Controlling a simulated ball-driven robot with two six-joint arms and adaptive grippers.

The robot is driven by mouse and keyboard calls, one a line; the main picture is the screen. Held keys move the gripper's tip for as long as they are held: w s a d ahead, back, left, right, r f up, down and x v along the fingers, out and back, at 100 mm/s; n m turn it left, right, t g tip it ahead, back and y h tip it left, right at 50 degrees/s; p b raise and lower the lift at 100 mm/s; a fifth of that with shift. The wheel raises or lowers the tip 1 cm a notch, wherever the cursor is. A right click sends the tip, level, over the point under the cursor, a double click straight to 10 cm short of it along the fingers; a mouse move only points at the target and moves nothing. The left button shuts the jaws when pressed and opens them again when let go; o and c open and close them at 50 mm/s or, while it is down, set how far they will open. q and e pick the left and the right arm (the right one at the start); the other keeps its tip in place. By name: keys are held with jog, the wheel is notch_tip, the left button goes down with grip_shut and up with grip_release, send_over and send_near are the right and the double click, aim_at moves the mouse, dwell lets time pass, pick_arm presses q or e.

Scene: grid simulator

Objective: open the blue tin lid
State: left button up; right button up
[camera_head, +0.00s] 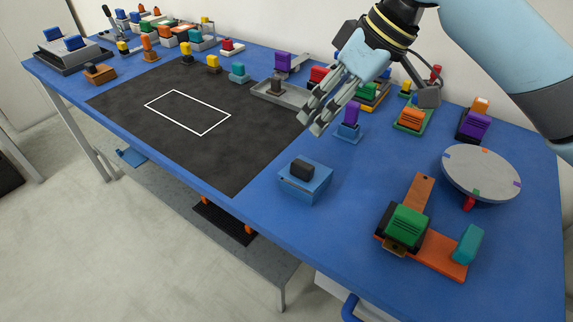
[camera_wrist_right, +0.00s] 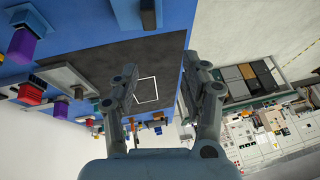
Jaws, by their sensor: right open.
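The blue tin (camera_head: 305,183) is a small square box near the front edge of the blue table, with a dark block-shaped knob (camera_head: 302,168) on its lid. The lid looks closed. My right gripper (camera_head: 315,120) is open and empty, above and behind the tin, apart from it. In the right wrist view my open fingers (camera_wrist_right: 160,68) frame the table and dark mat, with nothing between them. A blue and dark object at the top of that view may be the tin; I cannot tell. My left gripper is out of view.
A dark mat (camera_head: 140,110) with a white rectangle lies left of the tin. A purple-topped blue block (camera_head: 350,118) stands behind it. To the right are an orange fixture with a green block (camera_head: 408,224) and a grey turntable (camera_head: 482,170). Bare table surrounds the tin.

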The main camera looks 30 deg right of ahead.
aim_at(304, 164)
jog(key=shift+h, duration=0.3)
jog(key=b+x, duration=0.1)
jog(key=x, duration=0.3)
jog(key=s+d+b+x, duration=0.1)
jog(key=x, duration=0.3)
jog(key=f+x, duration=0.1)
jog(key=x, duration=0.3)
jog(key=shift+s+d+b, duration=0.25)
jog(key=shift+s+b, duration=0.1)
jog(key=shift+b, duration=0.05)
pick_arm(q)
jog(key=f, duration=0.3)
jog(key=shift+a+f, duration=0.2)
pick_arm(e)
jog(key=shift+c, duration=0.2)
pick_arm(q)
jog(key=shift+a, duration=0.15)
pick_arm(e)
grip_shut()
